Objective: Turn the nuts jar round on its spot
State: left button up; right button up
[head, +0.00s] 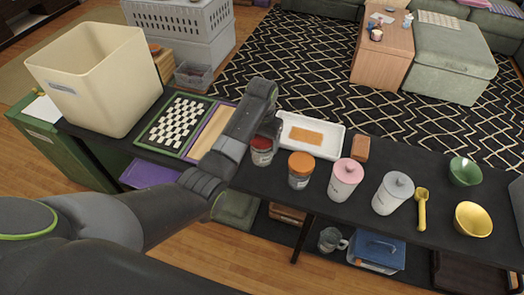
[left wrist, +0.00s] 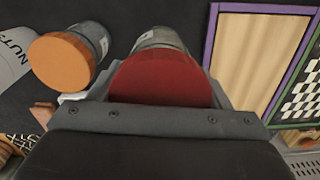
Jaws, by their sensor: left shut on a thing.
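My left gripper (head: 268,130) is shut on a glass jar with a dark red lid (head: 261,144), which stands on the dark table. In the left wrist view the red lid (left wrist: 165,82) fills the space between the fingers, and the jar's label is mostly hidden. The letters "NUTS" show on a pale canister (left wrist: 12,58) at the left edge of that view; its lid is out of frame. A jar with an orange lid (head: 300,168) stands between them, apart from the gripper. My right gripper is not in view.
A white tray (head: 328,147) lies behind the jars. A checkered board (head: 178,122) and a cream bin (head: 100,85) are to the left.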

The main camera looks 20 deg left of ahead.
pick_arm(q)
notch_tip(320, 180, up, 3)
jog(key=shift+f+m+p, duration=0.1)
jog(key=shift+m+p, duration=0.4)
jog(key=shift+p, duration=0.2)
jog(key=m+p, duration=0.2)
jog(key=m, duration=0.1)
jog(key=shift+p, duration=0.35)
jog(key=shift+m+p, duration=0.4)
jog(key=shift+m, duration=0.3)
jog(key=shift+f, duration=0.15)
jog(key=shift+r+m+p, duration=0.2)
jog(key=shift+m+p, duration=0.7)
jog(key=shift+m, duration=0.2)
jog(key=m+p, duration=0.1)
jog(key=m, duration=0.2)
jog(key=shift+p, duration=0.35)
jog(key=shift+f+m, duration=0.2)
jog(key=shift+m, duration=0.2)
